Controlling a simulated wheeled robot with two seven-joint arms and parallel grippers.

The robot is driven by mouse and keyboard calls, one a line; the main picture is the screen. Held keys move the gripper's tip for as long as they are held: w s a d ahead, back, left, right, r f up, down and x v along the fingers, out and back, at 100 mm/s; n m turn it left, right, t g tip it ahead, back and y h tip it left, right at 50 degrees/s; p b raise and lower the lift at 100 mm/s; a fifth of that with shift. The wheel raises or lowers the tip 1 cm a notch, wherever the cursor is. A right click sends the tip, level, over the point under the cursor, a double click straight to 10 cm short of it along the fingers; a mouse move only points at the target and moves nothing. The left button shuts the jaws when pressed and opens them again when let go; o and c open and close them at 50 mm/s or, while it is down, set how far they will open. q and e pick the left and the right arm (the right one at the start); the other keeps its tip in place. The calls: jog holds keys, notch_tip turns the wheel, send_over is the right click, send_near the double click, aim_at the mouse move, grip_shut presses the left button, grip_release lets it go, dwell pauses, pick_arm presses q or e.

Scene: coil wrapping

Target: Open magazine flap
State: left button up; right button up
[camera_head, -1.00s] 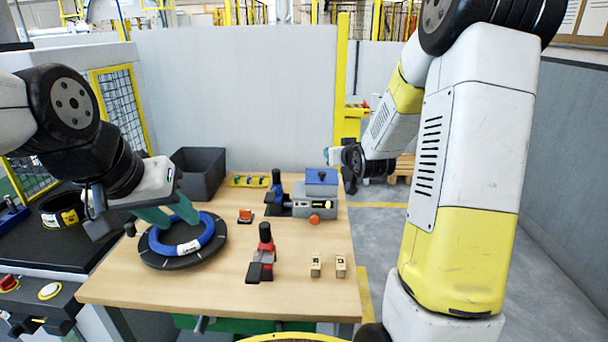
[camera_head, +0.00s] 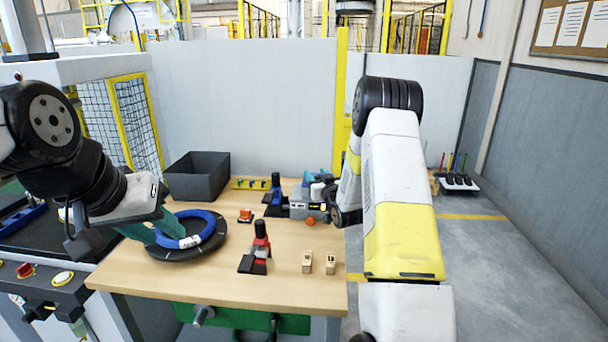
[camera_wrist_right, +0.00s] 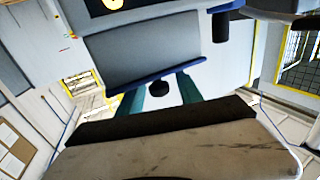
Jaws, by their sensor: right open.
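The magazine is the grey box (camera_head: 301,205) at the table's back right; my right arm and gripper partly hide it. In the right wrist view its grey wall (camera_wrist_right: 140,50) ends in a blue edge (camera_wrist_right: 155,86), probably the flap. My right gripper (camera_wrist_right: 158,88) is open, its teal fingers apart at that blue edge. I cannot tell whether they touch it or whether the flap is lifted. My left gripper (camera_head: 162,236) has its teal fingers apart over the left side of the blue coil (camera_head: 209,235), which lies on a black disc (camera_head: 196,254).
A blue-handled clamp (camera_head: 275,195) is left of the magazine. A dark bin (camera_head: 197,178) and yellow rack (camera_head: 249,184) are at the back.

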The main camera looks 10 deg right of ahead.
jog(key=shift+w+a, duration=0.1)
jog(key=shift+w, duration=0.7)
grip_shut()
dwell(0.9)
